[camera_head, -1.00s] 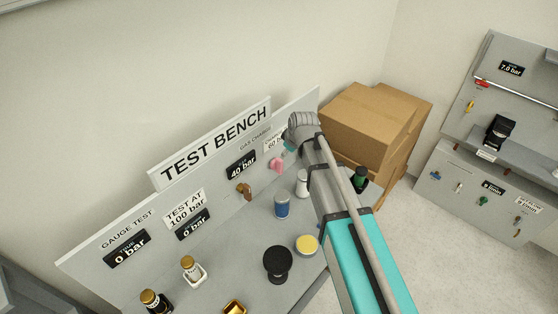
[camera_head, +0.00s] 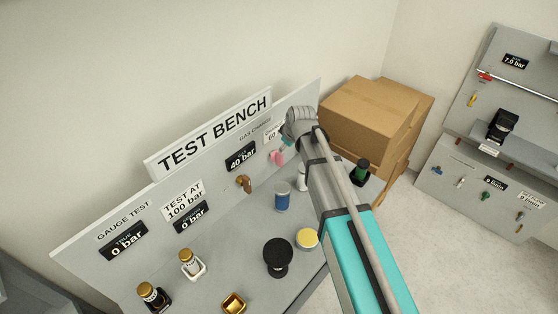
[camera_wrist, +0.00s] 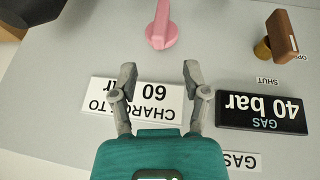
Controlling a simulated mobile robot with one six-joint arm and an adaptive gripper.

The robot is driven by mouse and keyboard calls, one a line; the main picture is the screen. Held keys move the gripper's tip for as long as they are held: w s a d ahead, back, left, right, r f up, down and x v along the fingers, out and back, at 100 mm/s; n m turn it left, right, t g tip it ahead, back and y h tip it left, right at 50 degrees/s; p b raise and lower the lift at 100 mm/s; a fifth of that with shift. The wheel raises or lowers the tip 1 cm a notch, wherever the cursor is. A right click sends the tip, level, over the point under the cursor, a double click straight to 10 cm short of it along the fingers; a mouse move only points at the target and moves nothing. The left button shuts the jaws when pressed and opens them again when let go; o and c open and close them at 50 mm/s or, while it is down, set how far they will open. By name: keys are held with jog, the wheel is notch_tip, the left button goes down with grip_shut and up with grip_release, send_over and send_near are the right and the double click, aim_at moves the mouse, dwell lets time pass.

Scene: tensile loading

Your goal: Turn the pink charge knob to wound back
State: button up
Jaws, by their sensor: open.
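The pink charge knob (camera_wrist: 161,27) sticks out of the grey panel at the top middle of the wrist view. In the head view the pink knob (camera_head: 277,157) shows below the gas charge lettering, partly hidden near my arm. My gripper (camera_wrist: 158,74) is open and empty, its two fingers spread in front of the "CHARGE TO 60 bar" label (camera_wrist: 138,98). In the wrist view the knob lies beyond the fingertips, roughly in line with the gap between them, and no contact shows. In the head view the gripper is largely hidden by my wrist.
A brown valve handle (camera_wrist: 284,33) with OPEN and SHUT marks and a black "GAS 40 bar" display (camera_wrist: 262,112) are beside the knob. Several items stand on the bench, including a blue can (camera_head: 283,197) and a black round object (camera_head: 278,254). Cardboard boxes (camera_head: 368,120) stand behind my arm.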

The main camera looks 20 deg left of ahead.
aim_at(280, 157)
jog(key=shift+b+x, duration=4.65)
jog(key=shift+x, duration=0.8)
